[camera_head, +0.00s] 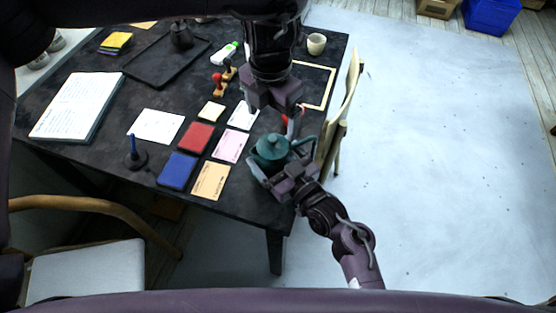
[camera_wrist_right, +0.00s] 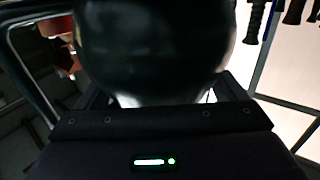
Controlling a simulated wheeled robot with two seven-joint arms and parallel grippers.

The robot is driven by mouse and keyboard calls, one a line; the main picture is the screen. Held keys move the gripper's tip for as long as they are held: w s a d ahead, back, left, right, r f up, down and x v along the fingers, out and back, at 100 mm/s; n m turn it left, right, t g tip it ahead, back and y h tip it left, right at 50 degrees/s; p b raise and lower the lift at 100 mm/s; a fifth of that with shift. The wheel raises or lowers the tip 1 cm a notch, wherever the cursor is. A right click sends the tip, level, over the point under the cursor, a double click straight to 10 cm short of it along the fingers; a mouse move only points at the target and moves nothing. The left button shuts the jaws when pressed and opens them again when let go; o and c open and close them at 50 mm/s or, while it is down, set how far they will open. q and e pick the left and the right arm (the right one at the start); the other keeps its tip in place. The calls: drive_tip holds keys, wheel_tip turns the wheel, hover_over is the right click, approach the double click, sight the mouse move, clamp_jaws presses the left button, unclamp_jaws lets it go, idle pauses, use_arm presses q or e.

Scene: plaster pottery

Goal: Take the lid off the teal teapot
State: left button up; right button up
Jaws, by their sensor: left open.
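The teal teapot (camera_head: 272,158) stands near the table's right front corner with its lid (camera_head: 272,143) and knob on top. My left gripper (camera_head: 291,122) is open, pointing down, just behind and right of the lid in the picture; I see no contact. My right gripper (camera_head: 282,166) is at the front right of the teapot, its fingers on either side of the body. In the right wrist view the dark round teapot body (camera_wrist_right: 155,45) fills the space ahead of the fingers. Whether both fingers press on it cannot be told.
A cup (camera_head: 316,43) stands at the back. A wooden chair (camera_head: 350,95) stands close on the right.

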sight(272, 138)
drive_tip(key=shift+c, duration=1.1)
use_arm(q)
drive_tip(key=shift+c, duration=0.8)
use_arm(e)
drive_tip(key=shift+c, duration=0.3)
use_arm(q)
wheel_tip(272, 138, up, 4)
drive_tip(key=shift+r+n, duration=0.25)
drive_tip(key=shift+n, duration=0.75)
drive_tip(key=shift+c, duration=0.2)
wheel_tip(272, 138, down, 12)
drive_tip(key=shift+r, duration=0.15)
drive_tip(key=shift+c, duration=0.2)
drive_tip(key=c, duration=1.2)
drive_tip(key=shift+s, duration=0.2)
clamp_jaws()
use_arm(e)
drive_tip(key=shift+r, duration=0.1)
use_arm(q)
drive_tip(key=shift+w, duration=0.15)
use_arm(e)
drive_tip(key=shift+s+a, duration=0.1)
drive_tip(key=shift+a, duration=0.05)
